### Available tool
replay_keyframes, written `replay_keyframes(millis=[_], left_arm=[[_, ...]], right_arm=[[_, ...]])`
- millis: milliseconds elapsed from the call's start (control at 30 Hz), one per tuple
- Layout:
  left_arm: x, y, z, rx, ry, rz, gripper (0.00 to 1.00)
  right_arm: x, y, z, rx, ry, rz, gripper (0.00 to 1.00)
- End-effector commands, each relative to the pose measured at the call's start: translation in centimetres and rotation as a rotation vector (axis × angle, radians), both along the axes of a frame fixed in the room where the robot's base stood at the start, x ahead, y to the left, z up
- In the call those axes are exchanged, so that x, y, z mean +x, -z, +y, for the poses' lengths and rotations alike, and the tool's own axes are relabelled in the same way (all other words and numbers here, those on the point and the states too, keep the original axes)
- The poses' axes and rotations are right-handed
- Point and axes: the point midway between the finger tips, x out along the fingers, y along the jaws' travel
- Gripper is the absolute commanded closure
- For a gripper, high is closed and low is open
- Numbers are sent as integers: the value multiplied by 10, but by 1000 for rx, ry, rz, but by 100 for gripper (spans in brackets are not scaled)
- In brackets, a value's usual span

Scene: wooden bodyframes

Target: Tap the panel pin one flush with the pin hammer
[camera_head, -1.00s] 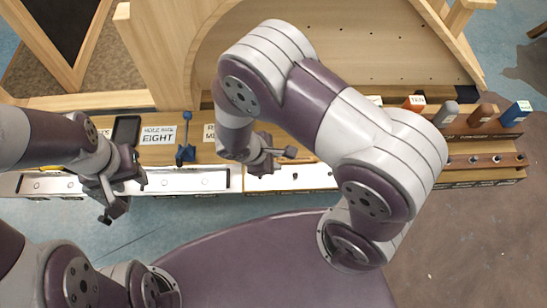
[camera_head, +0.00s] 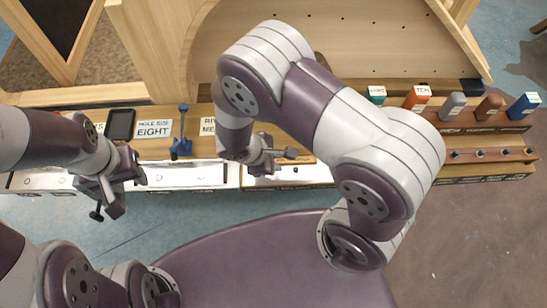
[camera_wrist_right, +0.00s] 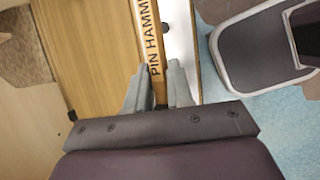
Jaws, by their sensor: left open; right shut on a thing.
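My right gripper (camera_head: 284,155) is over the front edge of the bench, partly hidden by its own wrist. In the right wrist view, its two fingers (camera_wrist_right: 165,85) are close together on a narrow wooden piece, which I take as the pin hammer's handle. The hammer's head is not clearly visible. A label reading PIN HAMM… (camera_wrist_right: 148,40) lies just beyond the fingers. My left gripper (camera_head: 118,190) is open and empty in front of the bench's left part. I cannot make out panel pin one; small dark marks on the white front strip (camera_head: 310,174) are too small to tell.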

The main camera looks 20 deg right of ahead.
Motion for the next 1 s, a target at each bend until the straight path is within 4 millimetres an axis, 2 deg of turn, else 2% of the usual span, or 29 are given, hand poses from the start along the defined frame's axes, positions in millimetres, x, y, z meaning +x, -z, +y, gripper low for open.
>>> replay_keyframes(millis=[33,100,267,533,1000], left_arm=[[0,27,0,0,0,1,57],[-1,14,0,0,0,2,57],[0,8,0,0,0,0,57],[0,-34,0,0,0,0,57],[0,-31,0,0,0,0,57]], right_arm=[[0,28,0,0,0,0,100],[1,14,0,1,0,-3,100],[1,9,0,1,-1,-1,100],[1,-38,0,0,-2,-2,100],[1,-36,0,1,-2,-1,100]])
